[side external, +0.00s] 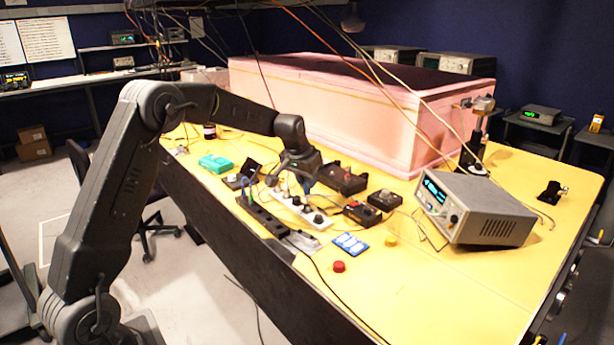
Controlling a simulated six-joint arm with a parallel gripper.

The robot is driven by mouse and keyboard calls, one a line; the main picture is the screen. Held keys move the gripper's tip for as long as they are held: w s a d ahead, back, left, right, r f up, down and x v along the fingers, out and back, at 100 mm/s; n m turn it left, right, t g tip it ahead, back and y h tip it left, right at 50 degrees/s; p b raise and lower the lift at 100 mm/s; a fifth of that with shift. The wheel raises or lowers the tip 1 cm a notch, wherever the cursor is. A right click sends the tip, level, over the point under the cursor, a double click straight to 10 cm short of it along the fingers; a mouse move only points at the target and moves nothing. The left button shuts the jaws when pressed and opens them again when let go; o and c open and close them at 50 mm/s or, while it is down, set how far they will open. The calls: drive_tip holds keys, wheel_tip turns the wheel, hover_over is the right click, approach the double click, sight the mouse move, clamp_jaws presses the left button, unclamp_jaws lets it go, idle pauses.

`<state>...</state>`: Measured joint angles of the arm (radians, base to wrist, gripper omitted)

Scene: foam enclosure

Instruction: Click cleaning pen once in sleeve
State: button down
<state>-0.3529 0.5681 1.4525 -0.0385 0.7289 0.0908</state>
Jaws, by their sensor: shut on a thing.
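My gripper (288,182) is at the end of my arm, low over the yellow table, just above a white strip (318,222) with several dark round fittings. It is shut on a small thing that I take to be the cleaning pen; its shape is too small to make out. I cannot tell which fitting is the sleeve, nor whether the pen touches one.
A black strip (262,216) lies beside the white one. Dark boxes (342,179) stand close behind the gripper. A blue-and-white item (350,244), a red cap (339,267) and a grey instrument (490,222) lie to the right. A pink foam enclosure (330,115) stands behind. Cables hang overhead.

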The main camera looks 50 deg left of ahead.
drive_tip(key=shift+f, duration=1.25)
idle(0.5)
drive_tip(key=c, duration=1.6)
unclamp_jaws()
clamp_jaws()
drive_tip(key=shift+f, duration=0.2)
drive_tip(key=shift+r, duration=0.1)
drive_tip(key=shift+r, duration=3)
